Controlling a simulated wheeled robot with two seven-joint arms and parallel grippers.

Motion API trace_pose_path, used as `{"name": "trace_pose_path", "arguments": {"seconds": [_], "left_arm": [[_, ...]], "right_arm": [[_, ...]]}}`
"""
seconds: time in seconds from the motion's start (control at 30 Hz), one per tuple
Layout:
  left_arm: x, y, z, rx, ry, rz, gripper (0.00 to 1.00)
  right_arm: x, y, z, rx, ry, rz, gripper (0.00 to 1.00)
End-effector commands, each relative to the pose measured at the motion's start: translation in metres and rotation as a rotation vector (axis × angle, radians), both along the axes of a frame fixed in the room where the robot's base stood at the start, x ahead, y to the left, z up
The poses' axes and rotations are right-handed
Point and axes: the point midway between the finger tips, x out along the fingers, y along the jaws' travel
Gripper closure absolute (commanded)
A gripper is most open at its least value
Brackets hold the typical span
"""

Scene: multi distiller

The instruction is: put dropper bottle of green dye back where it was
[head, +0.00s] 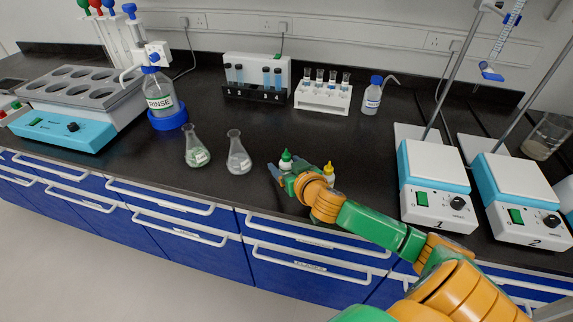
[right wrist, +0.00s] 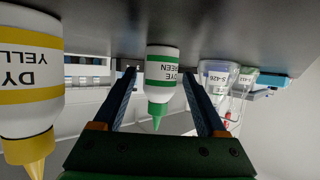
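The dropper bottle of green dye (head: 286,157), white with a green cap, stands on the black bench near its front edge. In the right wrist view, which is upside down, the green dye bottle (right wrist: 163,68) stands between my right gripper's two fingers, with a gap on each side. My right gripper (head: 279,170) is open and low over the bench at the bottle. It also shows in the right wrist view (right wrist: 159,76). The yellow dye bottle (head: 328,170) stands just right of the gripper, and in the right wrist view (right wrist: 28,80). My left gripper is out of view.
A rinse bottle (head: 160,92), a black vial rack (head: 254,94) and a white rack (head: 323,97) stand farther back. Hotplates (head: 432,172) are at right. The middle bench is clear.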

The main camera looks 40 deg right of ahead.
Motion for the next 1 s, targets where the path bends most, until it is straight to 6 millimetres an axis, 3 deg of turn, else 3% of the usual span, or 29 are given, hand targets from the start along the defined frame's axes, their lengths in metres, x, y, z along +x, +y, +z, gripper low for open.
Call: {"name": "trace_pose_path", "arguments": {"seconds": [0.37, 0.73, 0.8, 1.0], "left_arm": [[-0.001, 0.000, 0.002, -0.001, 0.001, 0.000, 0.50], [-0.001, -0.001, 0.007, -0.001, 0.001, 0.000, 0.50], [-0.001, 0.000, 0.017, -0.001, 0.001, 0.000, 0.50], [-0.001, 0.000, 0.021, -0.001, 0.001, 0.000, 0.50]], "right_arm": [[-0.007, 0.001, 0.005, 0.000, 0.001, 0.001, 0.26], [-0.086, 0.017, 0.038, 0.000, 0.002, 0.002, 0.26], [-0.096, 0.019, 0.045, 0.004, 0.004, 0.000, 0.26], [-0.109, 0.022, 0.049, 0.001, 0.000, 0.000, 0.26]]}}
